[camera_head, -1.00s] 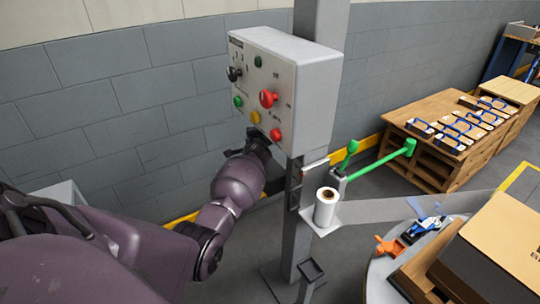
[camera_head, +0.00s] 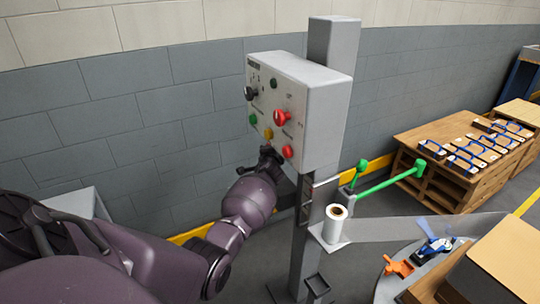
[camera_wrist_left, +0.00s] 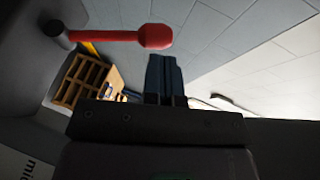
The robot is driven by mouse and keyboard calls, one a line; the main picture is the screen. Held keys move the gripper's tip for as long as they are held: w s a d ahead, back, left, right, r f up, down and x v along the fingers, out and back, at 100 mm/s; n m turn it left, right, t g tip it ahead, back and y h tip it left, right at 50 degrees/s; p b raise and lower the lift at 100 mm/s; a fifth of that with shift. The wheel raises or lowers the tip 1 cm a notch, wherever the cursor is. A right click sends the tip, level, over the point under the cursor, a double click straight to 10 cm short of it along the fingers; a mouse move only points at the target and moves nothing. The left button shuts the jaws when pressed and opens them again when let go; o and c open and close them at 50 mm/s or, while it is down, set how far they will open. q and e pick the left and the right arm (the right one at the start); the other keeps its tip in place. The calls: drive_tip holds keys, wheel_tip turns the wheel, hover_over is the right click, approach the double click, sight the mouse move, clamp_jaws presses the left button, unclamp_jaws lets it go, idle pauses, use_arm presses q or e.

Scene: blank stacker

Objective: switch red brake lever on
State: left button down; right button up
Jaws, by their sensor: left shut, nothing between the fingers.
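The grey control box (camera_head: 315,105) on a post carries a large red knob (camera_head: 282,118) on its front, seen nearly end-on. In the left wrist view a red lever (camera_wrist_left: 105,36) with a thick rounded end sticks out from a grey surface. It looks like the same part, though I cannot be sure. I cannot tell its on or off position. My left gripper (camera_head: 266,153) is just below the box's front lower edge, under the red knob. Its dark fingers (camera_wrist_left: 165,75) are shut and empty, apart from the red lever's end. My right gripper is out of view.
A red button (camera_head: 287,151), yellow button (camera_head: 268,133), green button (camera_head: 253,119) and black knob (camera_head: 250,93) share the panel. A wooden workbench (camera_head: 415,150) stands farther right.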

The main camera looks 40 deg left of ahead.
use_arm(q)
drive_tip(key=p+v, duration=0.3)
drive_tip(key=v, duration=0.7)
drive_tip(key=shift+s+r, duration=0.15)
drive_tip(key=shift+r, duration=0.2)
drive_tip(key=shift+d, duration=0.1)
drive_tip(key=s+d+f+n+h, duration=0.1)
drive_tip(key=s+d+f+h, duration=0.2)
drive_tip(key=s+d+f, duration=0.45)
drive_tip(key=s+d+f+n+h, duration=0.2)
drive_tip(key=s+f, duration=0.3)
drive_tip(key=s, duration=0.6)
drive_tip(key=s+d+f+n+h, duration=0.1)
drive_tip(key=s+d+n+h, duration=0.1)
drive_tip(key=s+d, duration=0.3)
drive_tip(key=s+d+f+n+h, duration=0.1)
drive_tip(key=s+d, duration=0.4)
drive_tip(key=s, duration=0.6)
drive_tip(key=shift+s+n+h, duration=0.25)
drive_tip(key=shift+n+h, duration=0.35)
drive_tip(key=shift+n, duration=0.2)
